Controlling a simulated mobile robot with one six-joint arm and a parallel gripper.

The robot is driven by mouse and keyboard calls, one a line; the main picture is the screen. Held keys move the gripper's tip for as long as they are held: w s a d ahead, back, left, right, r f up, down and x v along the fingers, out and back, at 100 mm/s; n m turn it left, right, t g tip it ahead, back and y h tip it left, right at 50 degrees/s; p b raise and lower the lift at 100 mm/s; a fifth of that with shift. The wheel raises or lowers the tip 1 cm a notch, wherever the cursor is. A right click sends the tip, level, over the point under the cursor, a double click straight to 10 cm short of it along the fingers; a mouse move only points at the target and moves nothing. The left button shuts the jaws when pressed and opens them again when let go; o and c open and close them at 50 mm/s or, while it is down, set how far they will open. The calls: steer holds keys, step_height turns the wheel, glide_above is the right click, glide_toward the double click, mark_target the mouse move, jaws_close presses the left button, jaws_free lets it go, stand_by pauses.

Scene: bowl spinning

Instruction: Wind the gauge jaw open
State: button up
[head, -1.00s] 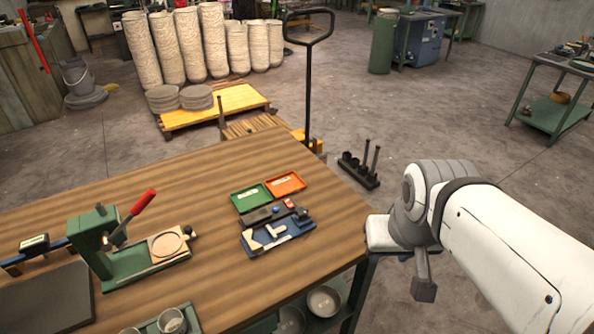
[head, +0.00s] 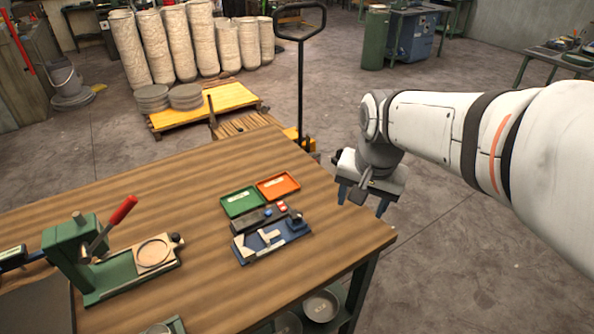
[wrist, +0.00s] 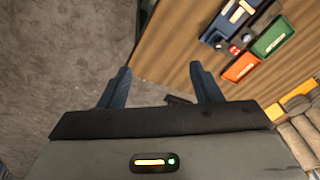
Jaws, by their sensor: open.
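A gauge with pale jaw pieces (head: 267,239) lies on a blue base (head: 292,232) on the wooden table, right of its middle. In the wrist view the blue base (wrist: 219,30) is cut off by the top edge, and the jaw is too small to judge. My gripper (head: 361,203) is in the air over the table's right edge, to the right of the gauge and apart from it. In the wrist view my gripper's two blue fingers (wrist: 160,82) are spread wide with nothing between them.
A green tray (head: 242,202) and an orange tray (head: 278,187) lie just behind the gauge. A green press with a red lever (head: 122,210) stands at the table's left. The wooden table (head: 190,225) is bare between press and gauge. Bowls (head: 321,305) sit on a shelf below.

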steer(key=w+a+f+m+g+b, duration=0.1)
steer(key=w+a+f+m, duration=0.15)
steer(key=w, duration=0.25)
steer(key=w+a+f+m+b, duration=0.1)
steer(key=w+a+f+m, duration=0.1)
steer(key=w+a+f, duration=0.25)
steer(key=m+g+b, duration=0.1)
steer(key=m+b, duration=0.1)
steer(key=m, duration=0.1)
glide_toward(297, 214)
steer(key=shift+s+f, duration=0.1)
steer(key=shift+a+f+m, duration=0.15)
steer(key=shift+f+m, duration=0.1)
steer(key=shift+f, duration=0.05)
step_height(297, 214, down, 8)
steer(key=shift+r+p, duration=0.15)
steer(key=shift+p, duration=0.45)
steer(key=c, duration=1)
